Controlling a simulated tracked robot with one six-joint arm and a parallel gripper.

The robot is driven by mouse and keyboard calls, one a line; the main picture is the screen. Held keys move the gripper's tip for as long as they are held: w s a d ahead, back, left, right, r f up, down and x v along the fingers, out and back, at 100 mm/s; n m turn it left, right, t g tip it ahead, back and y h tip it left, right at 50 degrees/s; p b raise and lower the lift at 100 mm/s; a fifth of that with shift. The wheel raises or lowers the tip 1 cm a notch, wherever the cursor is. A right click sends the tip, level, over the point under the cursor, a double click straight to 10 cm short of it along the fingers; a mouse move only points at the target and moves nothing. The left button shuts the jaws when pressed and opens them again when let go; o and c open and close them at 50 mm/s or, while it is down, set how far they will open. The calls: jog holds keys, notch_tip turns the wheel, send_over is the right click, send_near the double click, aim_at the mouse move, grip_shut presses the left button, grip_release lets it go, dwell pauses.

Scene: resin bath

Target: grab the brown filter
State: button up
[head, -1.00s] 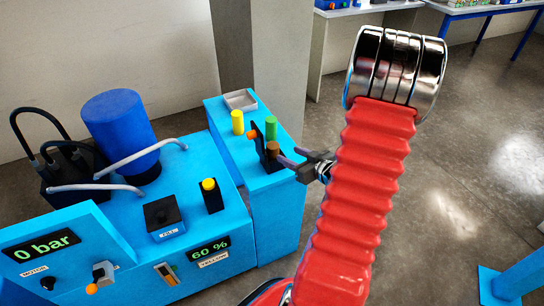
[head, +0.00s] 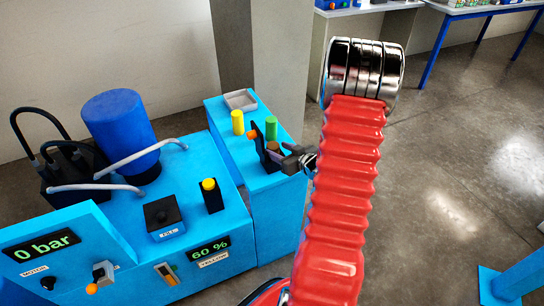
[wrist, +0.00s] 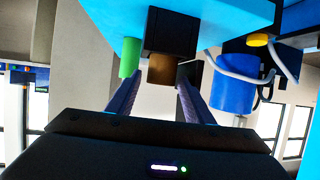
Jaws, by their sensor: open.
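The brown filter (head: 273,146) stands at the black holder on the small blue stand, in front of the green filter (head: 271,127). My gripper (head: 279,156) is open at the brown filter, coming from the right, and partly hides it in the head view. In the wrist view, which looks upside down, the brown filter (wrist: 161,69) shows between my two purple fingers (wrist: 160,88), near their tips. I cannot tell whether the fingers touch it. The green filter (wrist: 130,56) is just outside the left finger there.
A yellow filter (head: 237,122) and a grey tray (head: 240,100) are on the stand's far part. An orange-knobbed black lever (head: 254,134) is close left of the brown filter. The blue machine (head: 130,225) with a blue tank (head: 120,132) is at left. Open floor lies right.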

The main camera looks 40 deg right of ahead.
aim_at(272, 148)
jog(key=shift+x, duration=2.25)
jog(key=shift+a, duration=0.1)
jog(key=shift+c, duration=0.6)
jog(key=c, duration=0.7)
